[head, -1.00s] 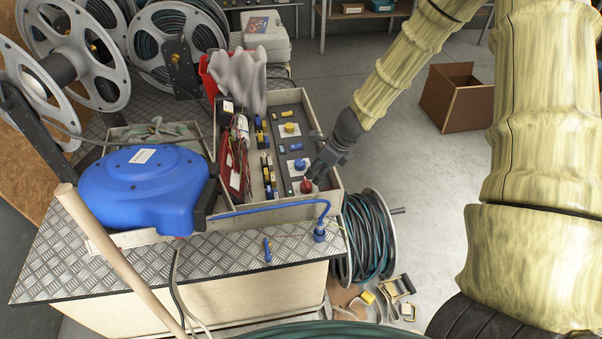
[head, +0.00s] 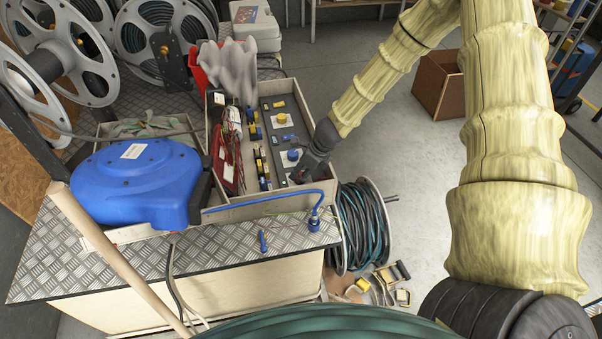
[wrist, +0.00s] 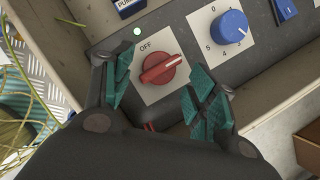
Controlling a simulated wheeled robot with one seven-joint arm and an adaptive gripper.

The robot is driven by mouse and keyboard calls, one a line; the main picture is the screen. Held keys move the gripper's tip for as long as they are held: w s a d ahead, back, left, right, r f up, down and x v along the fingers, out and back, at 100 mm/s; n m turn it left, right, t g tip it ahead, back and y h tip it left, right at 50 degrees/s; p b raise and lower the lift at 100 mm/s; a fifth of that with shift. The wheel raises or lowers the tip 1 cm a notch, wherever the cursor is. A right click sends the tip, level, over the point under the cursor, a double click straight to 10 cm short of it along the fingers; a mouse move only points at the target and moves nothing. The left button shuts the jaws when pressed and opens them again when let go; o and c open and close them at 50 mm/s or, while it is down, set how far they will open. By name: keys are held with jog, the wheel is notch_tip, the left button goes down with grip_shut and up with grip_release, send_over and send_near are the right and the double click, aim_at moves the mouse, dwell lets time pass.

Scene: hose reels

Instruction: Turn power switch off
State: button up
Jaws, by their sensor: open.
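The red rotary power switch (wrist: 161,69) sits on a pale plate marked "OFF" in the wrist view. Its white pointer line is turned towards the right, away from the OFF label at its upper left. My gripper (wrist: 160,98) is open, with one teal-padded finger on each side of the red knob and no clear contact. A small lit green lamp (wrist: 137,31) is beside the plate. In the head view my gripper (head: 303,176) is over the front end of the grey control panel (head: 266,104) and hides the red knob.
A blue numbered dial (wrist: 229,27) is close to the right finger. The box's wooden wall (wrist: 280,90) runs close by on the right. In the head view, a blue hose reel (head: 135,185) is left of the box, and a blue hose (head: 265,200) crosses its front edge.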

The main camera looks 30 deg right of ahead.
jog(key=shift+x, duration=1.15)
